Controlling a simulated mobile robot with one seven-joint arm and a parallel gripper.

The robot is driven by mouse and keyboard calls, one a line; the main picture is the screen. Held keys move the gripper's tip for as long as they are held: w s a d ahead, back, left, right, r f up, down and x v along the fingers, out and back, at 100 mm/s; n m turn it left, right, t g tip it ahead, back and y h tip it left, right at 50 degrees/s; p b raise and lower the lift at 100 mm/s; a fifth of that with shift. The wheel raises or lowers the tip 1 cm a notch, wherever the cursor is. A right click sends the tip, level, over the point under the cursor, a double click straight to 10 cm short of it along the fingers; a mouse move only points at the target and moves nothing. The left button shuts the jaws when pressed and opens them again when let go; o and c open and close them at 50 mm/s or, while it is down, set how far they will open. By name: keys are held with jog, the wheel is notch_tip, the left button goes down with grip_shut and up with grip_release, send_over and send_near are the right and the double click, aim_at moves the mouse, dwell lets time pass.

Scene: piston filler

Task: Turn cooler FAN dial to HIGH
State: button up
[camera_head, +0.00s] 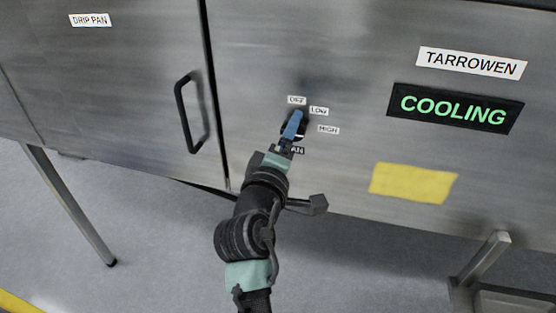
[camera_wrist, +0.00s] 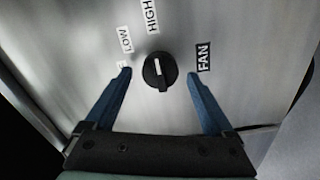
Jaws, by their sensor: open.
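The black FAN dial (camera_wrist: 165,75) is in the wrist view, with a white pointer mark on it. The mark points up and slightly left, roughly toward the HIGH label (camera_wrist: 152,16). The LOW label (camera_wrist: 125,40) is left of HIGH, and the OFF label is partly hidden behind the left finger. The FAN label (camera_wrist: 203,57) is right of the dial. My gripper (camera_wrist: 159,75) is open, with one blue finger on each side of the dial and a visible gap to both. In the head view my gripper (camera_head: 293,125) covers much of the dial.
A lit green COOLING display (camera_head: 454,108) and the TARROWEN plate (camera_head: 471,63) are at right on the steel panel. A yellow label (camera_head: 412,183) is below them. A black door handle (camera_head: 190,114) sticks out left of my gripper. The DRIP PAN label (camera_head: 90,20) is at upper left.

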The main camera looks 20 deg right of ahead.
jog(key=b+v, duration=0.2)
jog(key=v, duration=0.9)
jog(key=shift+s+a, duration=0.2)
jog(key=shift+s, duration=0.05)
jog(key=s+a+r+m+t+y, duration=0.1)
jog(key=a+r+m+t+y, duration=0.15)
jog(key=r, duration=0.65)
jog(key=a+r+m+t+y, duration=0.1)
jog(key=a+r+m+t, duration=0.25)
jog(key=r, duration=0.55)
jog(key=s+a+r+m+t+y, duration=0.1)
jog(key=s+a+r+t+y, duration=0.1)
jog(key=s+r, duration=0.3)
jog(key=s+a+r+m+t+y, duration=0.1)
jog(key=s+a+r+t+y, duration=0.2)
jog(key=r, duration=0.6)
jog(key=shift+s+r+t+y, duration=0.15)
jog(key=shift+s+t+y, duration=0.6)
jog(key=shift+s, duration=0.1)
